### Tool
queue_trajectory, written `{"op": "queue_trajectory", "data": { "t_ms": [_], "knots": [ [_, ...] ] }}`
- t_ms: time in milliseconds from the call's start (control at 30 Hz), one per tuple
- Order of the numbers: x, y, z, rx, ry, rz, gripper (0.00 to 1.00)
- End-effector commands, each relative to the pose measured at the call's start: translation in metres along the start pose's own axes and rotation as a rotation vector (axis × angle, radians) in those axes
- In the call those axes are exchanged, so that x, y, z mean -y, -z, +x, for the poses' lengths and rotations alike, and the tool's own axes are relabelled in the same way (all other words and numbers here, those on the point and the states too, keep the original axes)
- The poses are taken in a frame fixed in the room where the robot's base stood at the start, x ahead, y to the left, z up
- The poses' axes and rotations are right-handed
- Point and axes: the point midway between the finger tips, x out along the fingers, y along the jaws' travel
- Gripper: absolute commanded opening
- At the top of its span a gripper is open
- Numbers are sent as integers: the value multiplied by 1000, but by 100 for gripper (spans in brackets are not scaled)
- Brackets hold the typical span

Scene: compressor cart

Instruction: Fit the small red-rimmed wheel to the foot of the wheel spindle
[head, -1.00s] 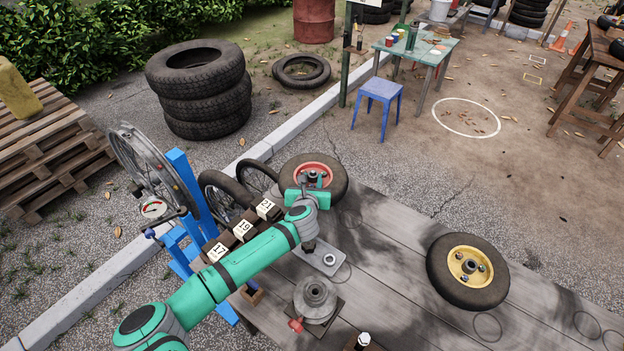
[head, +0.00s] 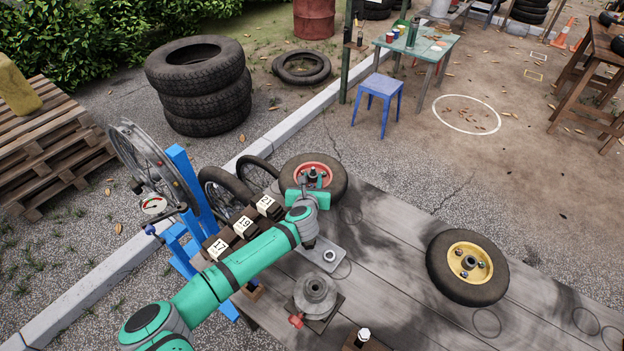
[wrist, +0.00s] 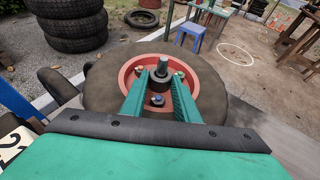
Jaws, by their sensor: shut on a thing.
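The red-rimmed wheel (head: 330,168), with a black tyre, lies about flat at the far end of the bench. Its red rim and hub show in the wrist view (wrist: 204,82). My gripper (head: 312,180) is over its middle, with two green fingers (wrist: 160,88) shut on the upright dark hub part. Whether the tyre touches the bench cannot be told. A stepped grey round piece (head: 316,290) on a dark plate, with a red handle, stands near the front of the bench. I cannot tell which part is the wheel spindle.
A yellow-rimmed wheel (head: 468,268) lies on the right of the bench (head: 400,250). A metal plate with a nut (head: 326,257) lies under my forearm. Blocks numbered 17, 19 and 21 (head: 243,228) and a blue stand (head: 188,190) are at the left. The bench middle is clear.

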Motion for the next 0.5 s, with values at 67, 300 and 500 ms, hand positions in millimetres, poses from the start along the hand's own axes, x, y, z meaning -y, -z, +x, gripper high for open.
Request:
{"op": "queue_trajectory", "data": {
  "t_ms": [67,300,500],
  "knots": [
    [0,-1,0,4,1,1,0],
    [0,2,1,3,1,1,50],
    [0,3,1,1,0,0,50]
  ]
}}
